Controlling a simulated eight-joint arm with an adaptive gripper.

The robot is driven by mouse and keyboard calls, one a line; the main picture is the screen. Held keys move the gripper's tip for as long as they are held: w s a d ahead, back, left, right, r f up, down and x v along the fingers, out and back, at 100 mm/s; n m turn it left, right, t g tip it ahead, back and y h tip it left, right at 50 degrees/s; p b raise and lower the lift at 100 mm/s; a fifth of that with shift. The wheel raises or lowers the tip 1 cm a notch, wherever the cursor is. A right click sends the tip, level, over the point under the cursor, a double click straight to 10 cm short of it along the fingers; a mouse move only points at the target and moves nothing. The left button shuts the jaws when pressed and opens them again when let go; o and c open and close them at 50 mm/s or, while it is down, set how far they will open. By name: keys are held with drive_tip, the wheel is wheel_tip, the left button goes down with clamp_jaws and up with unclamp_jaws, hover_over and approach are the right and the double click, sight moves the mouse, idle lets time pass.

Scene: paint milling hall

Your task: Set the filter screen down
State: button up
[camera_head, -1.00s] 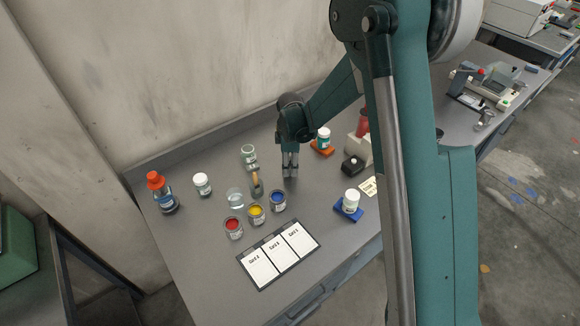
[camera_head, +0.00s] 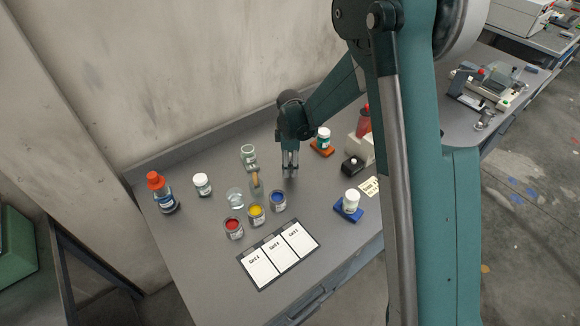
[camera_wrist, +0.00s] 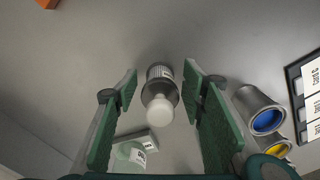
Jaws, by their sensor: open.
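My gripper (camera_head: 290,172) is low over the middle of the bench, pointing down, with its fingers apart. In the wrist view, a small grey ribbed piece with a pale round knob (camera_wrist: 158,108) stands between the green finger pads (camera_wrist: 163,100). I take it to be the filter screen. A gap shows on each side of it, so the pads do not appear to touch it. Its base seems to be at the bench surface, but the exact contact is hard to see. In the head view it is mostly hidden by the fingers.
Blue (camera_head: 278,199), yellow (camera_head: 256,213) and red (camera_head: 233,226) paint cans stand front left of my gripper. Glass jars (camera_head: 249,153) are close on its left. An orange stand with a white bottle (camera_head: 323,139) is to the right. A card board (camera_head: 279,254) lies in front.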

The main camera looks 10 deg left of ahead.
wheel_tip(320, 180, up, 11)
idle(0.6)
drive_tip(key=shift+d+r, duration=0.1)
drive_tip(key=shift+r, duration=0.05)
idle(0.7)
drive_tip(key=shift+s+d+r, duration=0.15)
drive_tip(key=shift+d+r, duration=0.05)
drive_tip(key=shift+r, duration=0.05)
drive_tip(key=s+d+r+m+t, duration=0.2)
drive_tip(key=s+d+r+m, duration=0.3)
drive_tip(key=s+d+r, duration=0.3)
drive_tip(key=s+d+r+m+t, duration=0.1)
drive_tip(key=s+d+r+m, duration=0.35)
drive_tip(key=d+r, duration=0.6)
drive_tip(key=s+d+m+t, duration=0.2)
drive_tip(key=s+d+m, duration=0.3)
drive_tip(key=s, duration=0.5)
drive_tip(key=s+d+r+m+t, duration=0.1)
drive_tip(key=s+d+m+t, duration=0.1)
drive_tip(key=s+d+m, duration=0.3)
drive_tip(key=shift+s+d, duration=1.85)
drive_tip(key=shift+s, duration=0.95)
